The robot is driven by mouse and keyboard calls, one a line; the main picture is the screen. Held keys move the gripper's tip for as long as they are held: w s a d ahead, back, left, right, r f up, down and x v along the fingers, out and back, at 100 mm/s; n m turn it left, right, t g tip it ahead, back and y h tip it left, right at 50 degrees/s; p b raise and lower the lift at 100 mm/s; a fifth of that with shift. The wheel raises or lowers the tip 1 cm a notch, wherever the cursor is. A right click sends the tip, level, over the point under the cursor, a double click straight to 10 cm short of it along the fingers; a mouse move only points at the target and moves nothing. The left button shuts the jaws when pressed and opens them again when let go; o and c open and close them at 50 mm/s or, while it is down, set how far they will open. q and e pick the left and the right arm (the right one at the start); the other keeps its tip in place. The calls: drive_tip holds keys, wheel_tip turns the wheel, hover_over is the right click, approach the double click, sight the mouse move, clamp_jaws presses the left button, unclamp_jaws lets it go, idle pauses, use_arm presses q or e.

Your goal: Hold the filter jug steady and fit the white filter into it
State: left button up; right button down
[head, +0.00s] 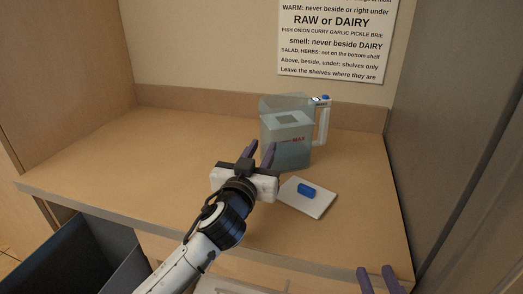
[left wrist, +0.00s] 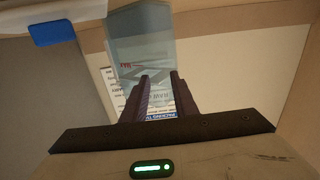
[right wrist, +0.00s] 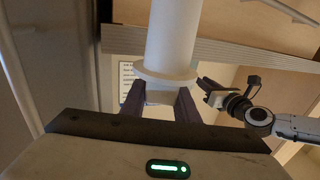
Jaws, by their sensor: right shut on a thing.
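The filter jug (head: 290,148) stands upright on the counter. It is clear blue-grey with a red MAX mark, a square opening in its inner top part and a pale handle (head: 323,125) on the right. My left gripper (head: 262,147) is open in front of the jug, its fingers pointing at it; the jug also shows beyond them in the left wrist view (left wrist: 142,48). I cannot tell whether they touch. My right gripper (head: 378,268) is low at the right, in front of the counter. In the right wrist view it is shut on the white filter (right wrist: 172,40), a cylinder with a wide flange.
A white board (head: 313,204) with a blue block (head: 307,191) lies just in front of the jug. A grey wall panel (head: 440,130) closes the right side. A dark open bin (head: 85,262) stands below at left. The counter's left part (head: 130,160) is clear.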

use_arm(q)
drive_tip(key=shift+o, duration=1.1)
